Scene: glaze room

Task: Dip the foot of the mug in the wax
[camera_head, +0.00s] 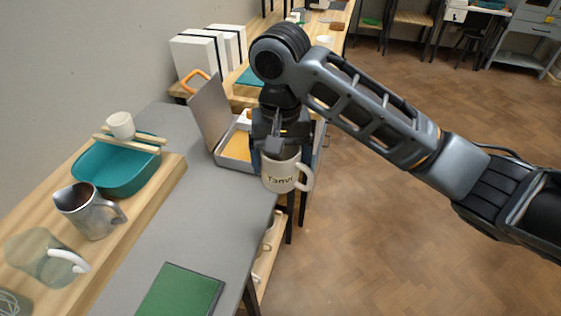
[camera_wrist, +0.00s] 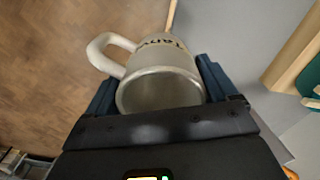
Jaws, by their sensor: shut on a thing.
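A cream mug (camera_head: 283,176) with dark lettering hangs upright below my gripper (camera_head: 281,152), its handle to the right. My gripper is shut on the mug's body, a finger on either side. In the wrist view the mug's mouth (camera_wrist: 160,92) faces the camera and its handle points left; its foot is hidden. A shallow metal pan (camera_head: 233,163) with yellow-orange wax (camera_head: 239,144) sits on the grey table, its lid (camera_head: 210,112) raised at the left. The mug is in front and to the right of the pan, near the table's edge. My gripper partly hides the pan.
A teal basin (camera_head: 115,182) with wooden sticks and a small white cup (camera_head: 120,125) stands at the left. A metal pitcher (camera_head: 90,210), a clear jug (camera_head: 45,258) and a green mat (camera_head: 182,292) are nearer. White boxes (camera_head: 200,55) stand behind.

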